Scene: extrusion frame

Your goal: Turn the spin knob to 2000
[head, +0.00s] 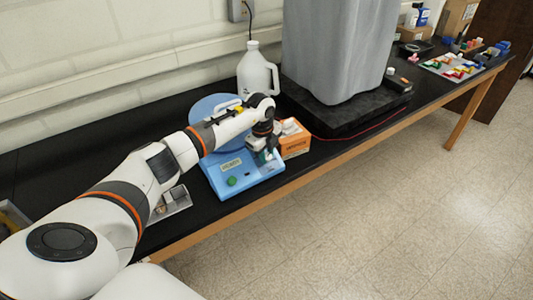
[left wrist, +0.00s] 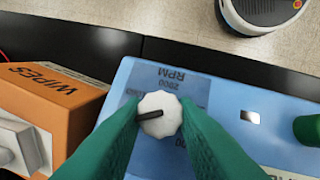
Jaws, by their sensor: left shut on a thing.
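The spin knob (left wrist: 168,124) is a small white scalloped dial with a dark pointer line, seen in the left wrist view. The line points to the left of that picture. The knob sits on the blue device's panel (left wrist: 222,80), among printed speed numbers and the letters RPM, which show upside down. The fingers partly hide the numbers. My left gripper (left wrist: 158,112) has its green fingers shut on the knob's two sides. In the head view the left gripper (head: 268,152) is over the right part of the blue device (head: 222,187) and hides the knob.
An orange wipes box (head: 297,146) stands close to the right of the device. A green button (head: 231,181) is on the panel. A white jug (head: 254,72) and a large grey bin (head: 335,50) stand behind. A small tray (head: 178,207) lies left of the device.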

